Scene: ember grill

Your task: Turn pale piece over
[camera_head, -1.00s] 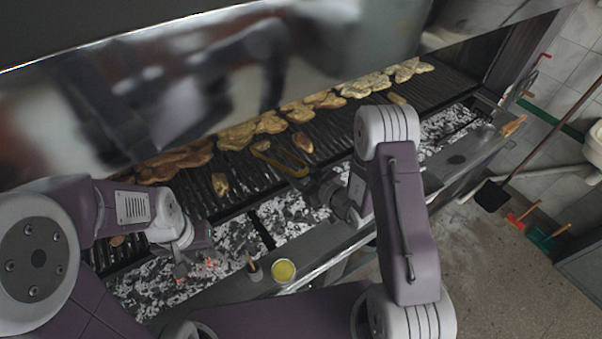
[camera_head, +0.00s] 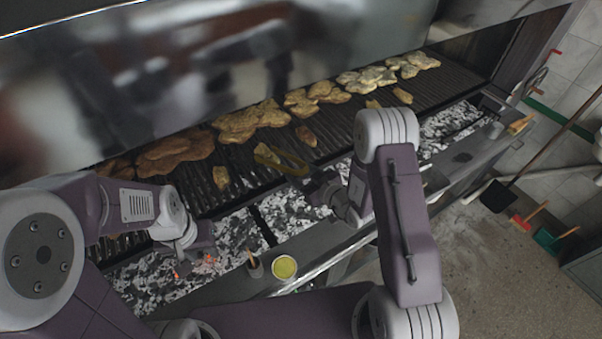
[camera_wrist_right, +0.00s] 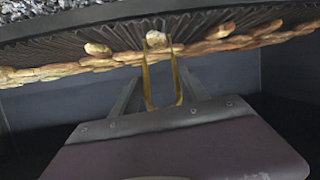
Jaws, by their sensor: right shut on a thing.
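My right gripper (camera_head: 312,183) is shut on yellow-brass tongs (camera_head: 290,167), which reach over the grill grate (camera_head: 335,125). In the right wrist view the tongs (camera_wrist_right: 147,82) point away from me, their two tips at a small pale piece (camera_wrist_right: 155,39). The piece appears between or just beyond the tips; I cannot tell whether it is pinched. In the head view the tong tips largely hide that piece. My left gripper (camera_head: 187,264) hangs over the coals at the front left, away from the tongs; its finger opening is unclear.
Other small pieces (camera_head: 306,136) and (camera_head: 221,177) lie on the grate, with large browned cuts (camera_head: 175,153) behind. A metal hood (camera_head: 230,75) overhangs the back. A yellow-filled bowl (camera_head: 284,267) and a small cup (camera_head: 254,268) stand on the front ledge.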

